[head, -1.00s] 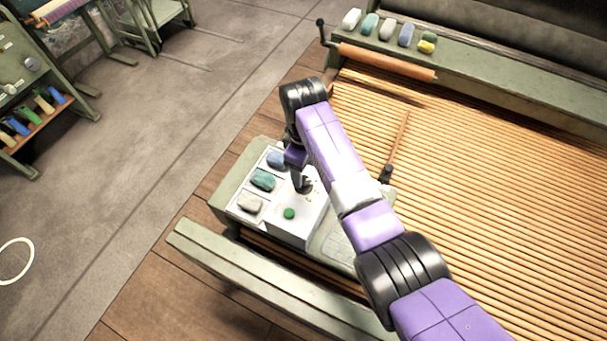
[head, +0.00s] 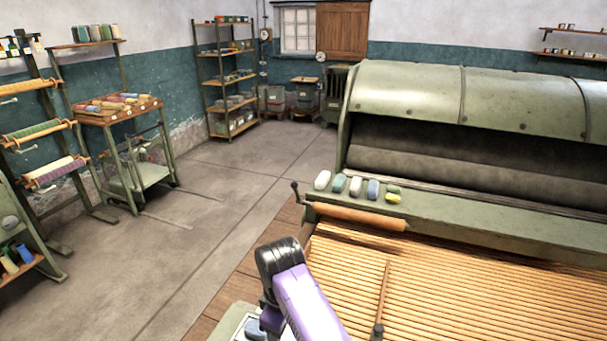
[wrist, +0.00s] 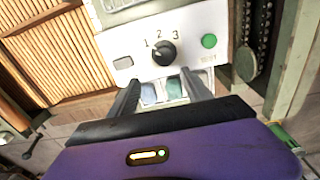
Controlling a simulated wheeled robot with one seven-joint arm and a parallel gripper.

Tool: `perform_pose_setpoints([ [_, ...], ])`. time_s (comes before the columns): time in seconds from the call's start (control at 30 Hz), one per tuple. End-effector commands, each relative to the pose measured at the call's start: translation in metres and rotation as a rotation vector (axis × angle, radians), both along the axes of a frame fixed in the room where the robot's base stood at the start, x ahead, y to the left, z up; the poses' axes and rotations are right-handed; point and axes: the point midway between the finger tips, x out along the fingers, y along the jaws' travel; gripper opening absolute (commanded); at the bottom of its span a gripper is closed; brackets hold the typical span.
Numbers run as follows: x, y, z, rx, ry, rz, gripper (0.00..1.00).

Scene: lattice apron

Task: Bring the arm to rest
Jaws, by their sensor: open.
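My gripper (wrist: 160,80) is open in the wrist view, its two dark fingers apart with nothing held between them. Just beyond the fingertips is a white control panel (wrist: 198,50) with a black knob (wrist: 163,53) marked 1, 2, 3 and a green button (wrist: 209,41). The fingers look clear of the knob, though the exact gap is hard to judge. In the head view only my purple and black arm (head: 300,300) shows at the bottom edge; my gripper is out of that frame.
A slatted wooden apron (head: 450,295) fills the lower right. Behind it stand a roller with a crank (head: 360,217), several coloured blocks on a green ledge (head: 470,215), and a large green machine hood (head: 470,95). Shelves and racks line the left. The grey floor (head: 220,190) between is clear.

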Motion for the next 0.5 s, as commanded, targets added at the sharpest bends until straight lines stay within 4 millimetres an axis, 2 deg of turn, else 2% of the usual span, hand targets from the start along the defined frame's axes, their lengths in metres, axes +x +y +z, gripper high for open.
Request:
perform_pose_setpoints([
  [0.07,0.019,0.011,0.008,0.045,-0.081,-0.034,0.58],
  [0.13,0.041,0.023,0.024,0.105,-0.179,-0.066,0.58],
  [0.23,0.064,0.040,0.041,0.207,-0.317,-0.119,0.58],
  [0.37,0.075,0.049,0.046,0.347,-0.463,-0.197,0.58],
  [0.5,0.070,0.044,0.045,0.492,-0.592,-0.290,0.58],
])
